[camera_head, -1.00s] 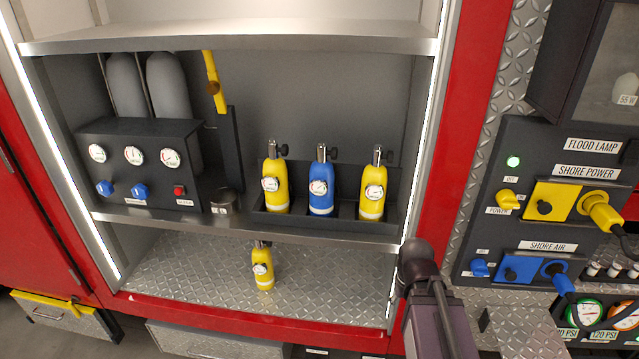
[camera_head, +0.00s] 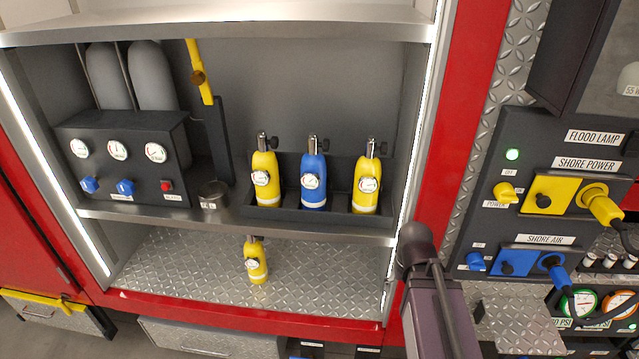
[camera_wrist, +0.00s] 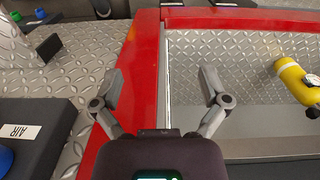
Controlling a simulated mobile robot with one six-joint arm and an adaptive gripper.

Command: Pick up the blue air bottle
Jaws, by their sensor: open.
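The blue air bottle (camera_head: 313,183) stands upright in the middle of a dark rack (camera_head: 283,214) on the shelf, with a gauge on its front. A yellow bottle (camera_head: 266,180) stands to its left and another yellow bottle (camera_head: 367,186) to its right in the same rack. My gripper (camera_wrist: 160,88) is open and empty in the wrist view, its fingers spread above the red cabinet frame. It is away from the blue bottle, which does not show in the wrist view. In the head view only my arm shows, at the lower right; the gripper is not seen there.
A single yellow bottle (camera_head: 256,263) stands on the diamond-plate lower shelf (camera_head: 190,268); a yellow bottle also shows in the wrist view (camera_wrist: 297,82). A dark gauge box (camera_head: 125,160) sits left of the rack. The red frame post (camera_head: 467,110) borders the compartment, with a control panel (camera_head: 520,150) beyond it.

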